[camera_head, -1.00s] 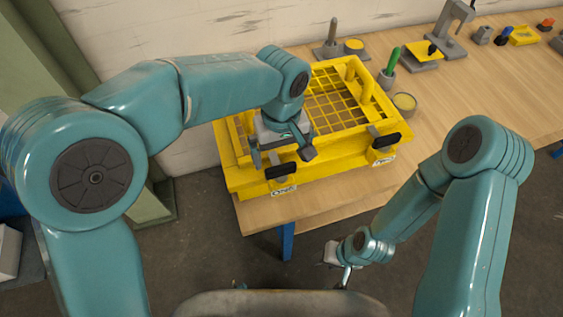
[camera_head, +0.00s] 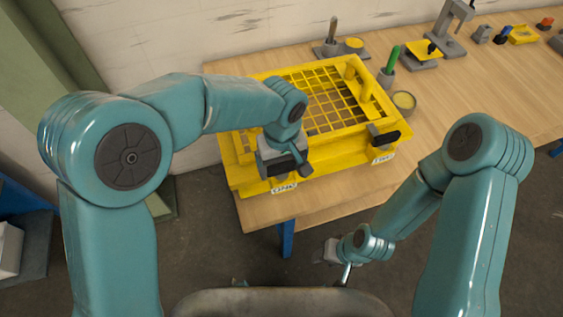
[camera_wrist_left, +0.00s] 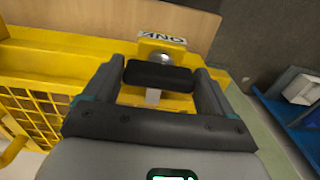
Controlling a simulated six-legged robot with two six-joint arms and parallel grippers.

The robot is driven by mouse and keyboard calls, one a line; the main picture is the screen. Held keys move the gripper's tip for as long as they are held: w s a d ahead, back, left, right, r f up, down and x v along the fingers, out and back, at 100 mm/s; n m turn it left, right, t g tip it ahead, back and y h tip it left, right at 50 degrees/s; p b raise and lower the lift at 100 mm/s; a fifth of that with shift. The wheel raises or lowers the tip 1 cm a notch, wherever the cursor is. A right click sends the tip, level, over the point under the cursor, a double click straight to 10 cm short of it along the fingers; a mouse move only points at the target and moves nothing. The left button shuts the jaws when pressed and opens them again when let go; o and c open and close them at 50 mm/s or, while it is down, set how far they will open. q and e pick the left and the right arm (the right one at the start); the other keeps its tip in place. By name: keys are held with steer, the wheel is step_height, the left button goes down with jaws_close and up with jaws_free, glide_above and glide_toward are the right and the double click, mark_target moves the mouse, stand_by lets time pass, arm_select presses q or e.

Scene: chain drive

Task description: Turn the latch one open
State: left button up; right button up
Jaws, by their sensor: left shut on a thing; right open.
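The yellow box (camera_head: 330,140) with a grid top sits on the wooden table. Latch one, with a black handle (camera_wrist_left: 160,76), is on its front left, above a label reading ONE (camera_wrist_left: 162,38). My left gripper (camera_head: 284,168) is over this latch and hides it in the head view. In the left wrist view the handle lies crosswise between the two fingers, and the gripper is shut on it. A second latch with a black handle (camera_head: 386,138) is on the front right of the box. My right gripper (camera_head: 338,262) is open, low, off the table's front edge.
Behind and right of the box stand a green-handled tool (camera_head: 391,62), a round yellow-topped cup (camera_head: 404,101) and a grey press (camera_head: 446,36). The table right of the box is mostly clear. A wall stands behind.

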mark_target(281, 164)
arm_select(q)
steer(key=m+b, duration=0.1)
steer(key=m, duration=0.3)
steer(key=shift+w+m, duration=0.1)
steer(key=shift+m, duration=0.2)
steer(key=m, duration=0.4)
steer(key=shift+r+m, duration=0.1)
steer(key=shift+m, duration=0.2)
steer(key=m, duration=0.4)
steer(key=shift+m, duration=2.4)
steer(key=o, duration=0.8)
steer(key=shift+o, duration=0.2)
step_height(281, 164, up, 16)
steer(key=shift+r, duration=0.15)
